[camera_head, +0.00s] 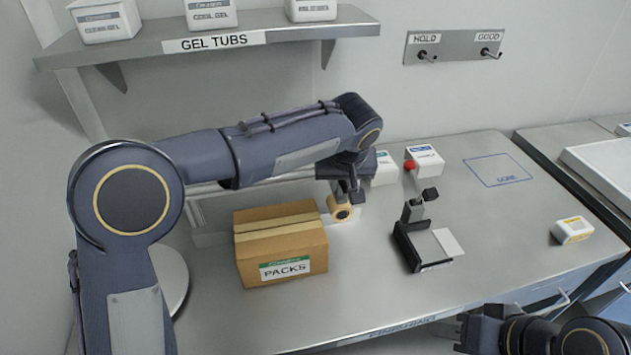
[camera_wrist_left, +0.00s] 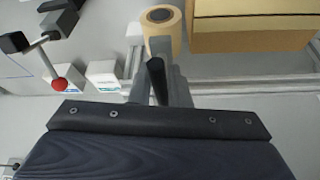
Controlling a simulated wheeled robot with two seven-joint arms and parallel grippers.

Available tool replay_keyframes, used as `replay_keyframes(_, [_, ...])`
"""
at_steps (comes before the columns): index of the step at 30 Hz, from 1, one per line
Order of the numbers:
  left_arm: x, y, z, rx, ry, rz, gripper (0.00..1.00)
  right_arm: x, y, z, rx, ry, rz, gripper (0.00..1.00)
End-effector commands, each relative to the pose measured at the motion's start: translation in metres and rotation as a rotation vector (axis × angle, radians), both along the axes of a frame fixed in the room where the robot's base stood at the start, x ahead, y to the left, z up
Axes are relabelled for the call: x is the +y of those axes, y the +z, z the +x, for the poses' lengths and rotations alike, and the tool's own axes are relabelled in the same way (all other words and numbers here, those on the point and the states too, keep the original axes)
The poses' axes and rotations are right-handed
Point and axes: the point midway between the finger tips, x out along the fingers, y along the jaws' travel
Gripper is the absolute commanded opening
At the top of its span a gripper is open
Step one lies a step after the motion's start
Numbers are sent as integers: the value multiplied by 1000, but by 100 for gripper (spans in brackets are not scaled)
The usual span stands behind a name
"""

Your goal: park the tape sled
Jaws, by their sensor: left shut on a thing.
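The tape sled, with a tan tape roll (camera_head: 341,212) on a dark core, stands just right of the cardboard box at the back of the bench. The roll also shows in the left wrist view (camera_wrist_left: 163,27), beside the box. My left gripper (camera_head: 348,192) reaches down from above, shut on the sled's grip part just over the roll; its fingers hide most of that part. The left gripper also shows in the wrist view (camera_wrist_left: 160,75). A grey rail (camera_wrist_left: 240,86) runs along the back of the bench behind the box. My right gripper (camera_head: 474,331) is at the lower right, its fingertips unclear.
The box labelled PACKS (camera_head: 283,250) is left of the sled. White tubs (camera_head: 425,160), a red ball (camera_head: 409,165) and a black stand (camera_head: 412,245) are to the right. A shelf (camera_head: 215,38) hangs above. The bench by the outlined square (camera_head: 497,170) is clear.

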Motion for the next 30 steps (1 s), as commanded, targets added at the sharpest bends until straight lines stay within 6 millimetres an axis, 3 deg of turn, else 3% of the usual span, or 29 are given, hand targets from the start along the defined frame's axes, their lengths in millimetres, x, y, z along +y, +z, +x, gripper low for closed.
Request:
replay_keyframes(6, [-12, 1, 3, -1, -6, -2, 0, 0, 3, 0, 0, 0, 0, 36])
replay_keyframes(17, [-15, 1, 3, -4, -8, -6, 0, 0, 3, 0, 0, 0, 0, 36])
replay_keyframes(18, [-15, 1, 3, -4, -8, -7, 17, 0, 3, 0, 0, 0, 0, 36])
replay_keyframes(22, [-14, 1, 3, -3, -7, -6, 34, 0, 3, 0, 0, 0, 0, 36])
replay_keyframes(30, [-13, 1, 3, -2, -2, -3, 36, 0, 2, 0, 0, 0, 0, 36])
